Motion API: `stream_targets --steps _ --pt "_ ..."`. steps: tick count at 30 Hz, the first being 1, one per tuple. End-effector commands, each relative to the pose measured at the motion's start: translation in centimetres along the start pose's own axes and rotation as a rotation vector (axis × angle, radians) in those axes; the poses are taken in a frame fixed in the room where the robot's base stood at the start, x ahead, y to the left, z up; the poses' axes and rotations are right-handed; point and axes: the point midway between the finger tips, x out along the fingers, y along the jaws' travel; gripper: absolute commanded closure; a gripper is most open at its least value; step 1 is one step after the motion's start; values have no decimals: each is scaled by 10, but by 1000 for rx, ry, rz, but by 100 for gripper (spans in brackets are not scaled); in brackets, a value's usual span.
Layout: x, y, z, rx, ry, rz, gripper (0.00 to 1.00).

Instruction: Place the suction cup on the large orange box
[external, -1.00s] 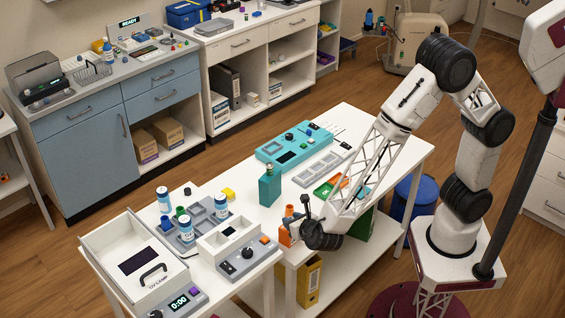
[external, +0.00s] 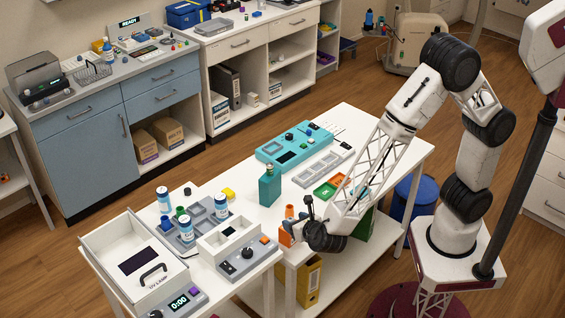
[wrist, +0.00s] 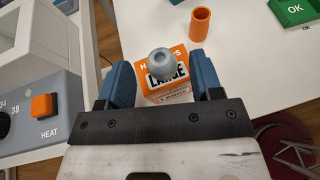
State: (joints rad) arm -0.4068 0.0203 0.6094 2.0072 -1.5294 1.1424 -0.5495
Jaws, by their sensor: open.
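The large orange box (wrist: 170,62), with white panels and the word LARGE, lies between and beyond my fingertips in the wrist view. In the external view the orange box (external: 284,236) is partly hidden by my gripper (external: 298,230). A grey, round suction cup (wrist: 160,61) with a hole in its top appears over the box's top face in the wrist view. It seems to stand on the box, but the contact is not clear. My gripper (wrist: 163,82) is open. Its blue fingers are on either side of the cup, with visible gaps.
An orange cylinder (wrist: 200,24) stands just beyond the box. A green OK box (wrist: 291,11) is at the far right. The device with the HEAT button (wrist: 43,106) is close on the left. A teal bottle (external: 270,187) and trays (external: 325,190) stand further along the white table.

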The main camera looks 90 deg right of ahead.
Motion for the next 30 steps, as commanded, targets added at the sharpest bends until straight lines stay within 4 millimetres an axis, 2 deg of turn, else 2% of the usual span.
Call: stream_targets --steps 18,24,30 --pt "-79 0 0 -1 0 2 40" --pt "-95 0 0 0 1 2 40" --pt "-101 0 0 -1 1 0 40"
